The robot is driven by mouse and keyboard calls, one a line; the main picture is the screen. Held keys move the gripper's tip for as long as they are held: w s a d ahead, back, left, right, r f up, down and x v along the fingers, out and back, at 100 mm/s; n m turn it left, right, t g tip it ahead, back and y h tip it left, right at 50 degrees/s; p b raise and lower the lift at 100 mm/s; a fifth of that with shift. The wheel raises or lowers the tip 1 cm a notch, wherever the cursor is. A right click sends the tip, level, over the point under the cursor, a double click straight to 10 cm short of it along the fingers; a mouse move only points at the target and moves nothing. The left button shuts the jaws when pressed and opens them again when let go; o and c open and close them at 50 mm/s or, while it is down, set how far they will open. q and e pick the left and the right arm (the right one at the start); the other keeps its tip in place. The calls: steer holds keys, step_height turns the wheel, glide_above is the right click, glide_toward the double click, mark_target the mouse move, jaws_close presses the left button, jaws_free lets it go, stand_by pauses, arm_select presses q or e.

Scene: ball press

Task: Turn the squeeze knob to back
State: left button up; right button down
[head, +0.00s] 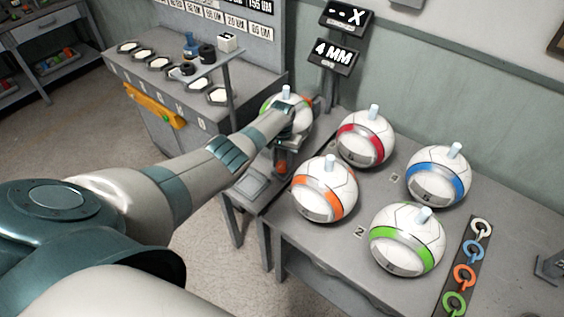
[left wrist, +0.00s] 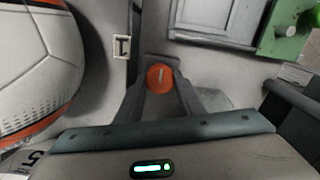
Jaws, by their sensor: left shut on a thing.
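The orange squeeze knob (left wrist: 160,78) is round with a short pale mark that runs nearly up and down in the left wrist view. My left gripper (left wrist: 159,88) has a finger on each side of it and is shut on it. In the head view the knob (head: 281,167) shows as a small orange spot low on the press stand. My left arm and wrist hide much of the press there. A white ball with coloured bands (head: 302,104) is partly hidden behind my wrist. My right gripper is in neither view.
Balls with red (head: 365,138), blue (head: 439,175), orange (head: 325,188) and green (head: 407,238) bands stand on the grey table (head: 520,235), right of the press. A rack of coloured rings (head: 466,262) lies farther right. A sign reading "4 MM" (head: 333,56) stands behind.

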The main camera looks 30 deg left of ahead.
mark_target(282, 165)
arm_select(q)
steer(key=shift+w+r, duration=0.1)
steer(key=o, duration=1.1)
steer(key=shift+c, duration=0.2)
steer(key=shift+r, duration=0.1)
steer(key=shift+r, duration=0.45)
step_height(282, 165, up, 16)
steer(key=b, duration=0.2)
steer(key=shift+r, duration=0.15)
steer(key=shift+s, duration=0.2)
